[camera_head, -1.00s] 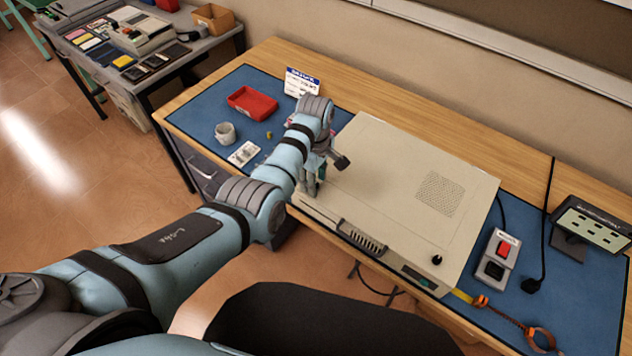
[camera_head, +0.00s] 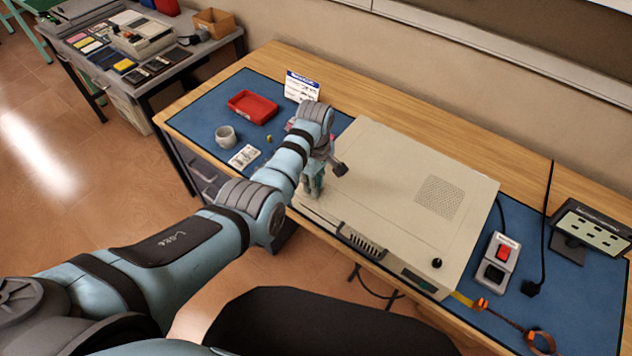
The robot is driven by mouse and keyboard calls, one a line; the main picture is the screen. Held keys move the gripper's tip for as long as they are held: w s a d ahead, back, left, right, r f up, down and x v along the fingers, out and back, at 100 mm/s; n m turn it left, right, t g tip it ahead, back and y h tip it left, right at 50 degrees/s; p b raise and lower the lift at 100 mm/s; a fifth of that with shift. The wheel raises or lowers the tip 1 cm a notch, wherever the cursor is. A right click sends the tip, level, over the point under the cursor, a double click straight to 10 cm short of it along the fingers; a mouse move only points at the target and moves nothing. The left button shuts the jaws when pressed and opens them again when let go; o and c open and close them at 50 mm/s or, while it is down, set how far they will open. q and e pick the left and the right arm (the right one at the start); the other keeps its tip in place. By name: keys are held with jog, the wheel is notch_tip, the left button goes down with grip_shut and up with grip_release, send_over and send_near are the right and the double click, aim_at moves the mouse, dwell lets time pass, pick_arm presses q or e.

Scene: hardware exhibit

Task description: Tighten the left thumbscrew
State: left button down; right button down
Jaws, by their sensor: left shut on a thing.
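The beige equipment case (camera_head: 400,200) lies on the blue mat, with a vent grille on its top and a handle at its front edge. My left gripper (camera_head: 312,192) points down at the case's front left corner. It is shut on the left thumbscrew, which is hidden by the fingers. A black thumbscrew (camera_head: 437,263) stands at the front right of the case top, apart from the gripper. My right gripper is not in view.
A red tray (camera_head: 252,107), a grey mug (camera_head: 225,136) and a white card (camera_head: 243,156) lie left of the case. A switch box (camera_head: 496,258) and an orange wrist strap (camera_head: 510,325) lie to its right. A sign card (camera_head: 302,86) stands behind.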

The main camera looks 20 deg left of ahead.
pick_arm(q)
jog(key=m+p, duration=0.1)
jog(key=m, duration=0.2)
jog(key=shift+s+r+m+p, duration=0.1)
jog(key=shift+m+p, duration=0.2)
jog(key=shift+p, duration=0.1)
jog(key=m+p, duration=0.1)
jog(key=m, duration=0.2)
jog(key=shift+m, duration=0.3)
jog(key=m, duration=0.4)
jog(key=shift+m, duration=0.3)
jog(key=m, duration=1.9)
jog(key=shift+m, duration=2.2)
